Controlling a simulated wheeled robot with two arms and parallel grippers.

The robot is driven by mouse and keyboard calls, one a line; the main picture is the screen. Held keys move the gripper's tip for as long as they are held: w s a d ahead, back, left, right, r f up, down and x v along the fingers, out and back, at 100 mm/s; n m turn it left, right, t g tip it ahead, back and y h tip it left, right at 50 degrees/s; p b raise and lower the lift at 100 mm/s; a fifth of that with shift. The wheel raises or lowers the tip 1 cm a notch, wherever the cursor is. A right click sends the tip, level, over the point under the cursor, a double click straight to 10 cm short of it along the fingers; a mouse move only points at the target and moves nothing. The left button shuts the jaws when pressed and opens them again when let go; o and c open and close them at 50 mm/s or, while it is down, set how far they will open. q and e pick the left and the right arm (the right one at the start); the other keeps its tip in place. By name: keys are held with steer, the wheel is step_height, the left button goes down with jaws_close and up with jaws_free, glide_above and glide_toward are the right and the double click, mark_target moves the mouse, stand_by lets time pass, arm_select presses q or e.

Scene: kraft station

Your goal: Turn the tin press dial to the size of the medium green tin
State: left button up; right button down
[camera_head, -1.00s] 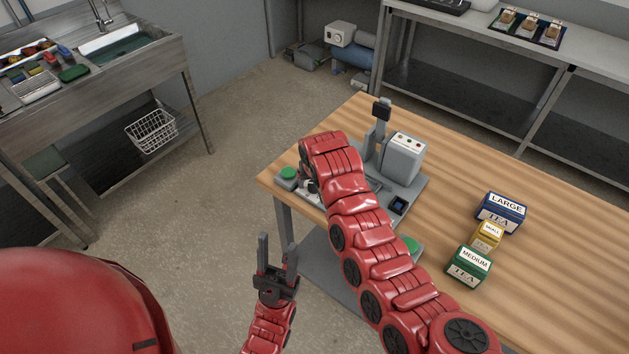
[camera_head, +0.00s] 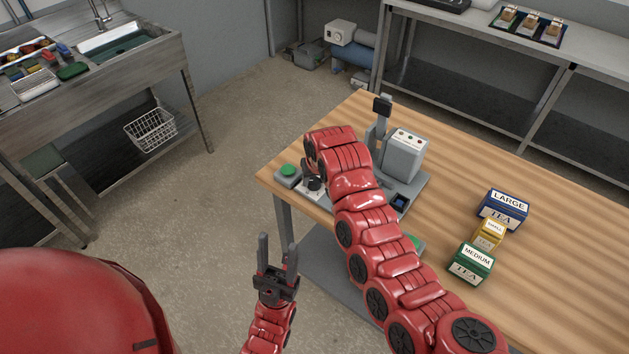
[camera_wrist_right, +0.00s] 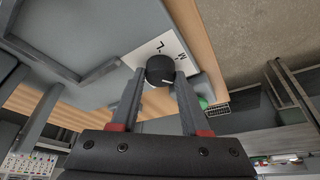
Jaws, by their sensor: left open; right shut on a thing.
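The tin press (camera_head: 404,157) stands on the wooden table, a grey machine with a lever post. Its black dial (camera_wrist_right: 160,70) sits on a white plate (camera_wrist_right: 172,46) with letters; M and L are readable in the right wrist view. My right gripper (camera_wrist_right: 160,82) is shut on the dial, one finger on each side. The medium green tin (camera_head: 470,264) stands on the table right of the press. My left gripper (camera_head: 277,250) is open and empty, off the table's front edge.
A small yellow tin (camera_head: 489,233) and a large blue tin (camera_head: 503,210) stand beside the green one. Green buttons (camera_head: 289,170) flank the press base. A sink bench (camera_head: 150,75) is at the left and a grey shelf bench (camera_head: 480,60) at the back.

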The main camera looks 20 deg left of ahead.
steer(key=n+b, duration=0.2)
steer(key=n+g+y+b, duration=0.1)
steer(key=n+b, duration=0.1)
steer(key=n+g+b, duration=0.1)
steer(key=n+b, duration=0.1)
steer(key=shift+w+d+f+y+b, duration=0.15)
steer(key=shift+f+y+b, duration=0.15)
steer(key=shift+b, duration=0.1)
steer(key=n+b, duration=0.2)
steer(key=shift+r+n+g, duration=0.15)
steer(key=shift+n+g, duration=0.15)
steer(key=shift+g, duration=0.1)
steer(key=shift+r+n+g+y+b, duration=0.1)
steer(key=shift+n+g+y+b, duration=0.3)
steer(key=shift+n, duration=0.4)
steer(key=shift+c, duration=1.9)
jaws_free()
steer(key=shift+w, duration=0.1)
steer(key=shift+r, duration=0.15)
